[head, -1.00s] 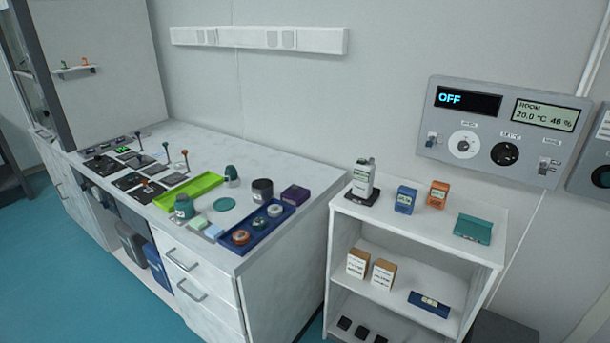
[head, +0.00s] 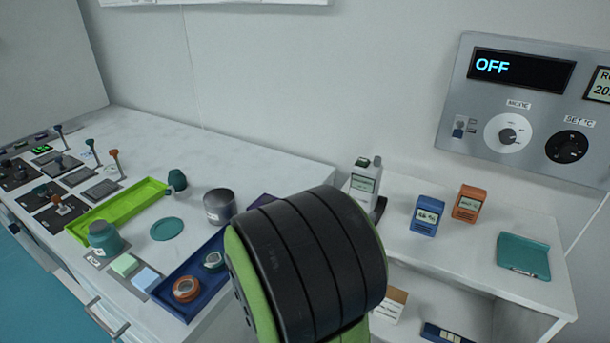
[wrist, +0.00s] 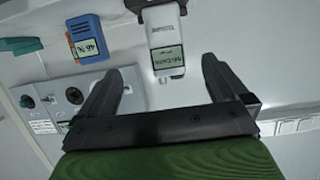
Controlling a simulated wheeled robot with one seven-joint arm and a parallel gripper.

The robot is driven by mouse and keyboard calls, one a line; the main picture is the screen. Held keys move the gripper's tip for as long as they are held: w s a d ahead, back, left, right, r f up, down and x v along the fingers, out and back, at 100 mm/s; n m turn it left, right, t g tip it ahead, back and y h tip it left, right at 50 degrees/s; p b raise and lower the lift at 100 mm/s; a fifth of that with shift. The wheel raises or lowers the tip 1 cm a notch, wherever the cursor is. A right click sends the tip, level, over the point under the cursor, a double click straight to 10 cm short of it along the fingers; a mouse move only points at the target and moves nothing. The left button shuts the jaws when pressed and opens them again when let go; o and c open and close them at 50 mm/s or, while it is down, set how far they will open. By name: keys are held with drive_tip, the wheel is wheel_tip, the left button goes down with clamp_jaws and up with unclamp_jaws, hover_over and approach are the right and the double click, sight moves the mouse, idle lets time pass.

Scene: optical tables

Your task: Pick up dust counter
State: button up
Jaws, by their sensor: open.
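The dust counter appears to be the white handheld device with a small screen (head: 365,182), standing upright on a dark base on top of the white shelf unit. In the wrist view the same white device (wrist: 163,28) is upside down at the top, its screen facing me. My gripper (wrist: 160,72) is open and empty. Its two dark fingers point toward the device, which lies beyond the fingertips, between them in the picture. In the head view my green and black arm hides the gripper and part of the shelf unit.
A blue meter (head: 426,215) and an orange meter (head: 469,203) stand right of the device. A teal case (head: 523,256) lies further right. A wall control panel (head: 455,100) is behind. The left bench holds a green tray (head: 118,212) and a blue tray (head: 186,280).

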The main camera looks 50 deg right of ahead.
sight(364, 189)
drive_tip(key=p+x, duration=0.1)
drive_tip(key=x, duration=0.4)
drive_tip(key=p+x, duration=0.1)
drive_tip(key=x, duration=0.4)
drive_tip(key=w+p+x, duration=0.1)
drive_tip(key=p+x, duration=0.1)
drive_tip(key=x, duration=0.4)
drive_tip(key=shift+r, duration=0.3)
drive_tip(key=shift+a, duration=0.15)
drive_tip(key=shift+c, duration=0.2)
drive_tip(key=shift+r, duration=0.1)
drive_tip(key=c, duration=1.4)
